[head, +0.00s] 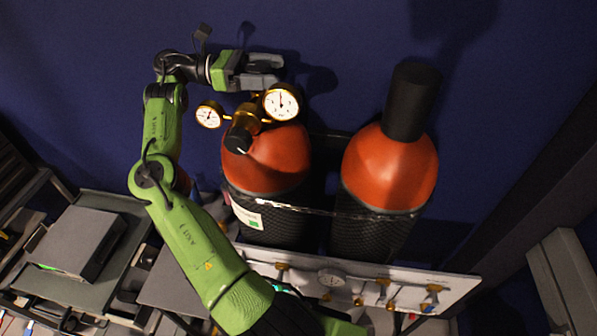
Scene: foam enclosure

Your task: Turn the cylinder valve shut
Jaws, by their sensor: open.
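Two gas cylinders with orange tops and dark bodies stand side by side against the blue wall. The left cylinder (265,160) carries a brass regulator with two round white gauges, a right gauge (281,103) and a left gauge (209,116). A black knob (238,139) faces forward below the gauges. My gripper (280,70) is open, above and behind the regulator at the top of the left cylinder. The cylinder valve itself is hidden or too small to tell behind the gripper and gauges. I cannot tell whether the fingers touch it.
The right cylinder (391,170) has a tall black cap (411,102). A strap (325,211) runs across both cylinders. A white panel (450,291) with a gauge and brass fittings stands in front. Grey equipment (78,245) fills the left; a dark post rises at right.

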